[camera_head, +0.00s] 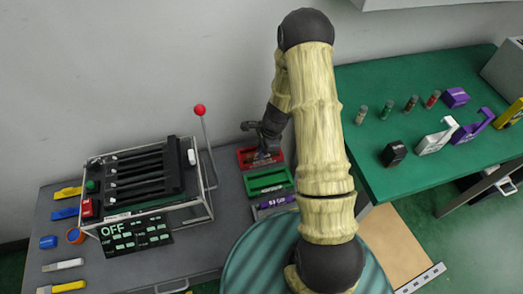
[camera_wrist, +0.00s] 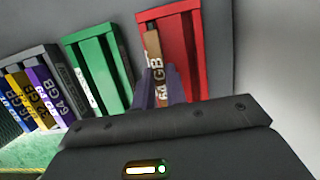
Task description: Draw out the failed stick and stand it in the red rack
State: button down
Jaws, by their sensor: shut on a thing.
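The red rack (camera_head: 247,163) lies on the grey bench, and its slots show in the wrist view (camera_wrist: 186,50). My gripper (camera_head: 266,148) is at the red rack. In the wrist view its fingers (camera_wrist: 160,90) are shut on a tan-brown stick (camera_wrist: 152,48) marked with GB lettering. The stick stands at the left side of the red rack, upright or slightly tilted. Its lower end is hidden by the fingers, so I cannot tell how deep it sits. The black slotted fixture (camera_head: 135,178) with a red-knobbed lever (camera_head: 200,110) stands to the left; its lever is up.
A green rack (camera_wrist: 95,68) stands beside the red one, then a grey rack (camera_wrist: 62,100) with several coloured sticks. A panel (camera_head: 135,235) reads OFF. Loose coloured pieces lie at the bench's left. A green table (camera_head: 400,165) with vials and brackets is at right.

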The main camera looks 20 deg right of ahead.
jog(key=shift+f, duration=0.4)
jog(key=c, duration=1.3)
grip_release()
jog(key=shift+c, duration=0.2)
jog(key=shift+r, duration=0.2)
jog(key=p+v, duration=0.2)
jog(key=v, duration=1.5)
jog(key=shift+p, duration=0.4)
